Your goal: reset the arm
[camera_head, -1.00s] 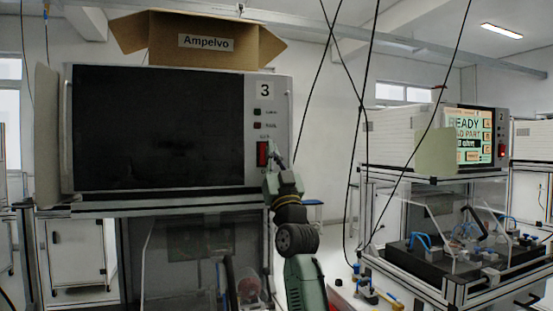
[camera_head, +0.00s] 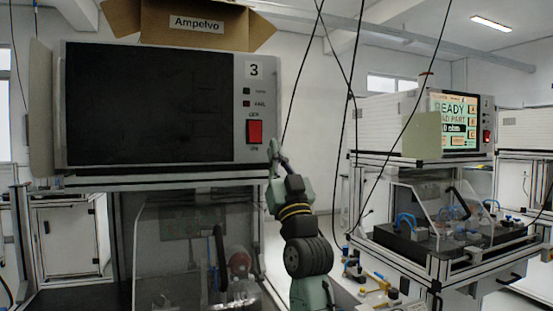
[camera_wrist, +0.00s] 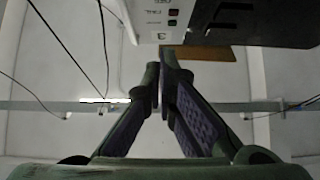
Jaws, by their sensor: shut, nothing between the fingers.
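My arm (camera_head: 303,250) rises in the lower middle of the head view, in front of the right side of station 3. My gripper (camera_head: 275,147) is at its top end, pointing up, just right of and below the red switch (camera_head: 255,132) on the panel marked 3. It looks apart from the switch. In the wrist view my gripper's fingers (camera_wrist: 162,78) meet at the tips and hold nothing. The panel of station 3 (camera_wrist: 160,15) shows upside down at the top of that view; the switch is not visible there.
Station 3 has a dark screen (camera_head: 150,105) with a cardboard box (camera_head: 190,28) marked Ampelvo on top. Station 2, with a lit screen (camera_head: 455,122), stands at the right above a fixture table (camera_head: 450,265). Black cables (camera_head: 345,130) hang between the stations.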

